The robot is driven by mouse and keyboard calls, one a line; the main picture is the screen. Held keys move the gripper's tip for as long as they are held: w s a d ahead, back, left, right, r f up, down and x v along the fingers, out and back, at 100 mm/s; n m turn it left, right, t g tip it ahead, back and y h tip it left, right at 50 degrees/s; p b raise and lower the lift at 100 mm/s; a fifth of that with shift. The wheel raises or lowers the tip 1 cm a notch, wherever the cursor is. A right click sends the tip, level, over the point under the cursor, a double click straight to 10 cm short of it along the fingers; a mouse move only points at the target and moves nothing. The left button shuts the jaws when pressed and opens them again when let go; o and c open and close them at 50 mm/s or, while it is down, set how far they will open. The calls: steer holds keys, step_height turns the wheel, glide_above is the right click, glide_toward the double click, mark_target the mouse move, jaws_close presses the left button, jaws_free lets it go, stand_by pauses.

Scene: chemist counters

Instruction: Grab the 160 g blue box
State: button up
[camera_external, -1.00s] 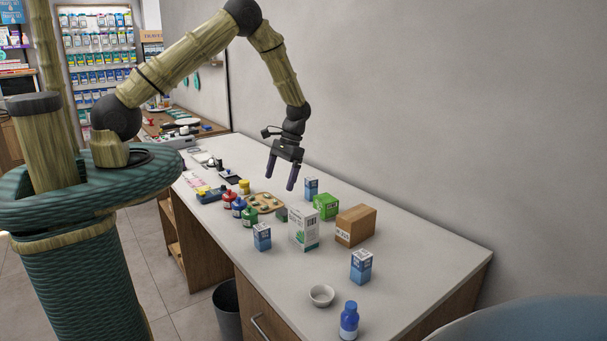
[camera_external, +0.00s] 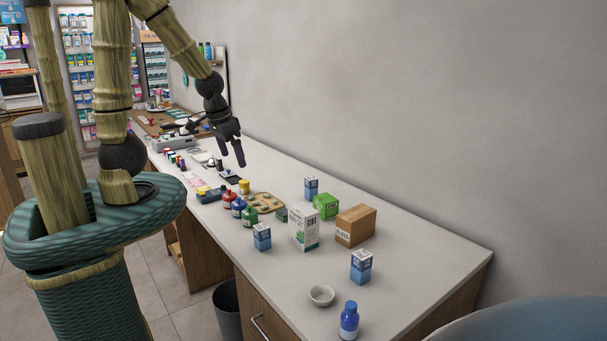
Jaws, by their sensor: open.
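Three small blue-and-white boxes stand upright on the counter (camera_external: 420,272). One blue box (camera_external: 262,237) is at the front edge, one blue box (camera_external: 311,188) is near the wall, and one blue box (camera_external: 361,267) is nearer the camera, at the right. Their labels are too small to read, so I cannot tell which is the 160 g one. My gripper (camera_external: 232,160) is open and empty, in the air over the far part of the counter, up and left of all three boxes.
Several small bottles stand beside a wooden tray (camera_external: 265,203).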

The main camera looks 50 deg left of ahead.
stand_by(0.4)
steer(key=c, duration=0.8)
steer(key=w+a+f+n+g+h+b, duration=0.1)
steer(key=w+a+f+n+h+b, duration=0.1)
steer(key=f+n+h, duration=0.2)
steer(key=w+a+f+n+g+h+b, duration=0.1)
steer(key=w+a+f+n+h+b, duration=0.1)
steer(key=f+n+h, duration=0.3)
steer(key=w+a+f+n+h+b, duration=0.2)
steer(key=a+f+n+h+b, duration=0.1)
steer(key=f+n, duration=0.5)
steer(key=shift+a+f+n+g+h, duration=0.4)
steer(key=shift+a+f+h, duration=0.25)
steer(key=shift+f+h, duration=0.2)
steer(key=shift+d, duration=0.1)
